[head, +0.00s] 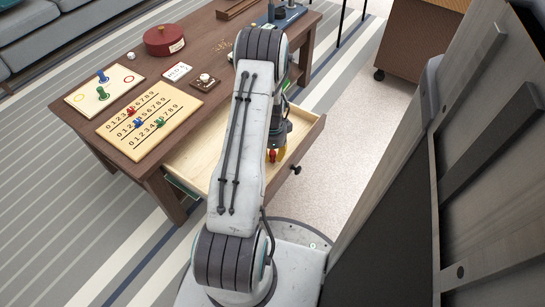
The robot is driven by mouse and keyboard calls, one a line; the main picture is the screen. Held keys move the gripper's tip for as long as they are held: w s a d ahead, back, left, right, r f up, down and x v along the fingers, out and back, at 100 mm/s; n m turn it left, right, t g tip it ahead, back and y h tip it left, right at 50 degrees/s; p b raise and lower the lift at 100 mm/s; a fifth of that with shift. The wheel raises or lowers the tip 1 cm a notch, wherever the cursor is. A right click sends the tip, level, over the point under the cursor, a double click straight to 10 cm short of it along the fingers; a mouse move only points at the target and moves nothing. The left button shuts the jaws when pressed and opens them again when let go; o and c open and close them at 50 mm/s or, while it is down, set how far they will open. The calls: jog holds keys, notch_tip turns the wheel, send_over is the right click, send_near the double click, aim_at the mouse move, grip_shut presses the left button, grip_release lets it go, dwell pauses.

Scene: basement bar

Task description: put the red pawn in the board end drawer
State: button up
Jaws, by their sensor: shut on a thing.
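My gripper (276,153) is over the open drawer (187,162) at the near end of the brown table. It is shut on a red pawn (272,156), whose red part shows at the fingertips, with yellow beside it. My arm hides part of the drawer and the gripper. I cannot tell whether the pawn touches the drawer floor. The drawer's light wooden inside shows left and right of my arm, and its dark knob (296,169) faces right.
The table (125,64) bears a number board (148,119) with small pegs, a board with blue and green pawns (103,92), a round red box (164,40), a card (177,72) and a small dark item (205,82). A grey panelled structure (400,180) stands close at right.

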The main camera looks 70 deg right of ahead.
jog(key=shift+f, duration=0.35)
jog(key=o, duration=0.8)
jog(key=shift+c, duration=0.2)
jog(key=shift+r, duration=0.1)
